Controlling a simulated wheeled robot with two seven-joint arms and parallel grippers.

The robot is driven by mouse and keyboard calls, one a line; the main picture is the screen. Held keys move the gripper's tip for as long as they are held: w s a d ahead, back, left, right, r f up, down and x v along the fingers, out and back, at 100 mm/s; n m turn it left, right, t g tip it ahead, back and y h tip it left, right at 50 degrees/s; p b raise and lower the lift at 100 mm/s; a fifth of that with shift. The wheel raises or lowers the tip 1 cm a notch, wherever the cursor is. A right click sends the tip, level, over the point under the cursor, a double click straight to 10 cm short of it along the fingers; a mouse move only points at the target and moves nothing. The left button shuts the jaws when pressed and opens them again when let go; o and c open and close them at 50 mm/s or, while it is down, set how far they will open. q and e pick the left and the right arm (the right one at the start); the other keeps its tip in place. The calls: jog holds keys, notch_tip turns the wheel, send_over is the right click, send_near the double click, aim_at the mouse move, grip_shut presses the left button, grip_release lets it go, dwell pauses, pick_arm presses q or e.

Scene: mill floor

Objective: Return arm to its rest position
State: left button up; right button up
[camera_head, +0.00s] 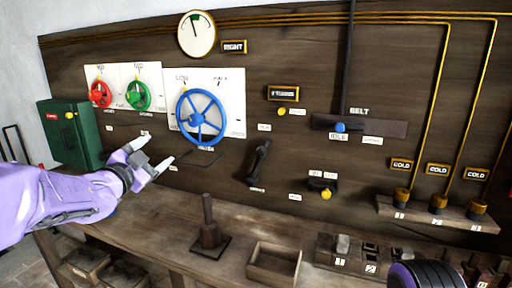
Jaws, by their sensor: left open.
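My left arm comes in from the left, purple and white. My left gripper (153,153) is open and empty, with its pale fingertips apart. It is in front of the lower left of the wooden panel (290,60), below the green wheel (138,95) and left of and below the blue wheel (201,116). I cannot tell how far it is from the panel. A black and purple part of my right arm shows at the bottom right edge; its gripper is not in view.
A green box (70,132) stands left, near my left arm. A red wheel (100,93), a black lever (259,163) and a belt slider (340,127) are on the panel. The bench holds an upright post (208,222) and an open wooden box (274,263).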

pick_arm(q)
jog(key=s+a+f+n+g+y, duration=0.15)
jog(key=s+f+n, duration=0.3)
jog(key=f, duration=0.75)
jog(key=s+a+f+n+g+y, duration=0.15)
jog(key=s+f+n+y, duration=0.35)
jog(key=f, duration=0.6)
jog(key=s+a+f+n+g+y, duration=0.1)
jog(key=s+f+n+g, duration=0.4)
jog(key=f, duration=0.7)
jog(key=s+f+n+g, duration=0.1)
jog(key=s+f+g, duration=0.1)
jog(key=s+f, duration=0.4)
jog(key=s+f+n+g, duration=0.1)
jog(key=s+f, duration=0.6)
jog(key=s, duration=0.7)
jog(key=s+f+n+g, duration=0.2)
jog(key=s+f+g, duration=0.2)
jog(key=s+f, duration=0.3)
jog(key=s+y, duration=0.1)
jog(key=s, duration=0.2)
jog(key=shift+s, duration=0.4)
